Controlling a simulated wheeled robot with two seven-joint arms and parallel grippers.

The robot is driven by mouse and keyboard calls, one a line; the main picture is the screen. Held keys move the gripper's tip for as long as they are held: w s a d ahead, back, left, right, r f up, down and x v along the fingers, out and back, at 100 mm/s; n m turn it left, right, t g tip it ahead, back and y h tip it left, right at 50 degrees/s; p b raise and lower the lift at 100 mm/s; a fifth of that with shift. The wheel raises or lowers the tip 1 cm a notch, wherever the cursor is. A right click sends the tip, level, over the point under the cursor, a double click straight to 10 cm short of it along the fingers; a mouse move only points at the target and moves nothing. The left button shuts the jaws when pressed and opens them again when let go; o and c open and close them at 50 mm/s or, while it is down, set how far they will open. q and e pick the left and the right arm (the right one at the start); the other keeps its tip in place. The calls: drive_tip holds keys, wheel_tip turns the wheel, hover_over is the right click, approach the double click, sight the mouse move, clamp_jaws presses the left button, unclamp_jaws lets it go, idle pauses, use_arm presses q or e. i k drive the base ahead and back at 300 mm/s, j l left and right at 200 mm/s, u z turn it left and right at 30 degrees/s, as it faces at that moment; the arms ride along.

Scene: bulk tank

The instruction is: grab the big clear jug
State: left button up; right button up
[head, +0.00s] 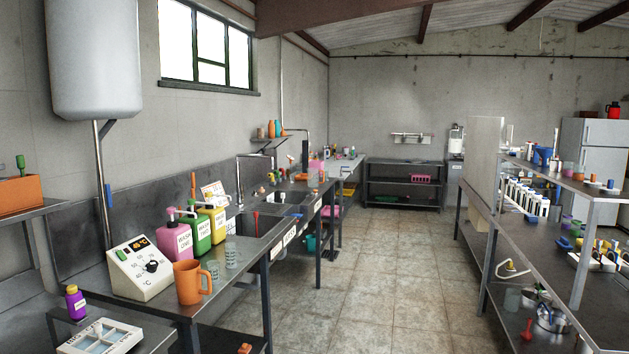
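I cannot pick out a big clear jug with certainty. A clear, greyish vessel (512,298) stands on the lower shelf of the right-hand bench; it is small in view and I cannot tell if it has a handle. Two small clear measuring cups, one taller (231,251) and one shorter (213,270), stand on the left counter. An orange handled jug (190,283) stands beside them and is opaque. Neither of my grippers is in view.
The left counter holds a control box (141,267), pump bottles (177,242) and a sink (262,228). Steel pots (552,320) sit near the clear vessel. A dark shelf unit (404,184) stands at the back. The tiled floor (375,270) between the benches is clear.

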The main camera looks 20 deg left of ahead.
sight(313, 182)
drive_tip(key=i+u, duration=0.1)
drive_tip(key=i, duration=4.45)
drive_tip(key=i+u, duration=0.15)
drive_tip(key=i, duration=0.6)
drive_tip(key=i+l+u, duration=0.1)
drive_tip(key=i+l, duration=0.15)
drive_tip(key=i, duration=0.45)
drive_tip(key=i+l+u, duration=0.1)
drive_tip(key=i+u, duration=0.4)
drive_tip(key=i, duration=0.7)
